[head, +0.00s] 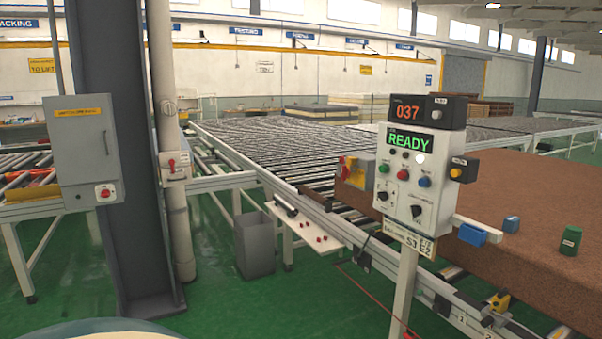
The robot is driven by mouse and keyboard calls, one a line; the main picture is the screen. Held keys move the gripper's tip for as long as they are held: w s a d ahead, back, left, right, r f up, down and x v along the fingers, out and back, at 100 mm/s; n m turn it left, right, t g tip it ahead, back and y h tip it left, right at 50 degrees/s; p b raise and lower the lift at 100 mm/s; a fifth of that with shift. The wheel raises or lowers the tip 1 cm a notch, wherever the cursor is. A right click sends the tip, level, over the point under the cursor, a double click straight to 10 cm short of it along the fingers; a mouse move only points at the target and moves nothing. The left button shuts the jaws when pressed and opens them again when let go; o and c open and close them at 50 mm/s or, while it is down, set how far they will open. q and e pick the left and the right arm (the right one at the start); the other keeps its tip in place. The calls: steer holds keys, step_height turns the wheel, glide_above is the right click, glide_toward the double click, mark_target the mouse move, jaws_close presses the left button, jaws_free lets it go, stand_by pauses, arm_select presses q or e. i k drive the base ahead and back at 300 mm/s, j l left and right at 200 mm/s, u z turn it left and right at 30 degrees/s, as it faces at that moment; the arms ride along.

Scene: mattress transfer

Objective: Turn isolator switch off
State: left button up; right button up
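A grey electrical cabinet (82,138) with a yellow label is fixed to a dark steel column at the left. On its lower right corner is a red rotary switch (105,192) on a white plate. A small white box with a red handle (174,166) sits on the pale pipe just right of the column. A yellow and grey box with a red part (352,172) stands behind the control panel. Which of these is the isolator switch, and its on or off position, I cannot tell. Neither of my grippers is in view.
A control panel (412,180) on a post reads READY, with 037 on the display (411,111) above. A long roller conveyor (280,150) runs behind it. A brown mattress-like slab (520,215) lies at right. A grey bin (254,245) stands on the green floor (225,300), clear in front.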

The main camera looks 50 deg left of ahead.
mark_target(345, 172)
steer(key=u, duration=1.4)
steer(key=i, duration=0.2)
